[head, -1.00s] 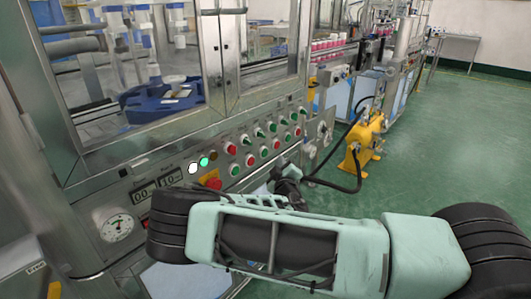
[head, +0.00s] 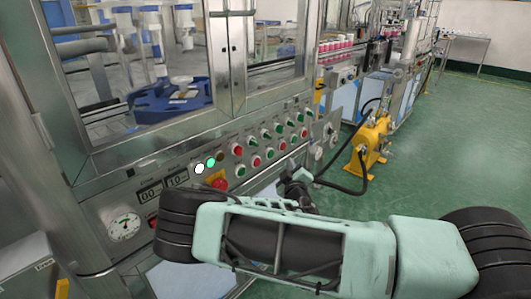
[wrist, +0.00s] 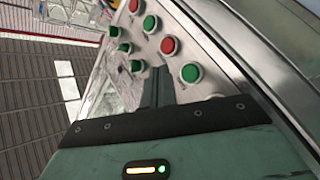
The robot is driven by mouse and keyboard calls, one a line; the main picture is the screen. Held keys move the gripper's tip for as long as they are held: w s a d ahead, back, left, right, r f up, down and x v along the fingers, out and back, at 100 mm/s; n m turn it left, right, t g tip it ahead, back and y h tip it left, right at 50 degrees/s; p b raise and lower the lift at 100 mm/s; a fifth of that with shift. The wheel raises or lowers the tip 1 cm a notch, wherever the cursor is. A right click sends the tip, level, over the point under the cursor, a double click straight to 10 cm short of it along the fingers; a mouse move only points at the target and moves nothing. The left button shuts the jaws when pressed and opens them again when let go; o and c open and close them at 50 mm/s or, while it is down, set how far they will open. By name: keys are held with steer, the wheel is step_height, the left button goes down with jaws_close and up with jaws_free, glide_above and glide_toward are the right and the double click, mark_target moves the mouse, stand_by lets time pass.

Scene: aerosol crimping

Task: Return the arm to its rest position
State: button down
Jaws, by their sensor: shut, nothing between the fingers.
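My arm crosses the lower part of the head view, in front of the machine's control panel (head: 262,150). My gripper (wrist: 157,88) shows in the wrist view as dark fingers close together, with nothing between them. It points toward the panel with its red and green buttons; I cannot tell the exact gap to the panel. In the head view the dark end of the arm (head: 298,188) shows just below the right end of the button rows, and the fingertips are hard to make out.
The glazed steel machine (head: 150,150) fills the left, with a gauge (head: 125,227) and a red knob (head: 216,181) on its front. A yellow pump unit (head: 371,143) with a black hose stands on the floor to the right. Green floor (head: 455,150) beyond it is clear.

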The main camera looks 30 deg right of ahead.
steer(key=s+a+f+m+g+y+p, duration=0.1)
steer(key=s+a+f+m+g+p, duration=0.2)
steer(key=s+a+f+m+g, duration=0.35)
steer(key=s+a+r+n+g+y+p, duration=0.1)
steer(key=s+a+r+g+y, duration=0.25)
steer(key=a, duration=0.35)
steer(key=s+a+r+g+y+p, duration=0.1)
steer(key=s+a+r+g+y, duration=0.15)
steer(key=s+a, duration=0.35)
steer(key=s+a+r+n+g+y+p, duration=0.1)
steer(key=s+a+r+n+y, duration=0.1)
steer(key=s+a+r, duration=0.4)
steer(key=s+a+r+n+g+y+p, duration=0.1)
steer(key=s+a+r+n+g, duration=0.15)
steer(key=a+r, duration=0.4)
steer(key=s+d+r+n+h+p, duration=0.1)
steer(key=s+d+r+n, duration=0.2)
steer(key=s+r, duration=0.8)
steer(key=shift+s+d+r+n+g, duration=0.3)
steer(key=shift+s+d+n+g, duration=0.15)
steer(key=shift+s, duration=0.3)
